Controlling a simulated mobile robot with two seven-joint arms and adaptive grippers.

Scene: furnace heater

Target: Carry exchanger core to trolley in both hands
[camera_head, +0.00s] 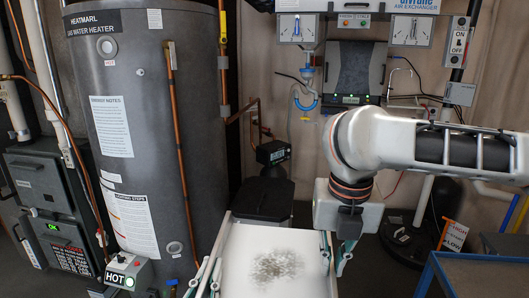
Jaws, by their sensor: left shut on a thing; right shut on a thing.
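The exchanger core (235,280), a pale block with a dark speckled dirty patch on its face, is at the bottom centre and runs out of the lower edge of the view. My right gripper (338,256) is shut on its right edge; the arm comes in from the right. My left gripper (204,278) is shut on its left edge and is partly cut off at the bottom. A blue-framed trolley (480,261) shows in part at the lower right, apart from the core. The core's underside is hidden.
A tall grey water heater (150,110) stands at the left, with a dark control box (50,215) and a "HOT" box (128,272) beside it. The air exchanger (355,72) is on the back wall. Pipes and hoses run along the wall.

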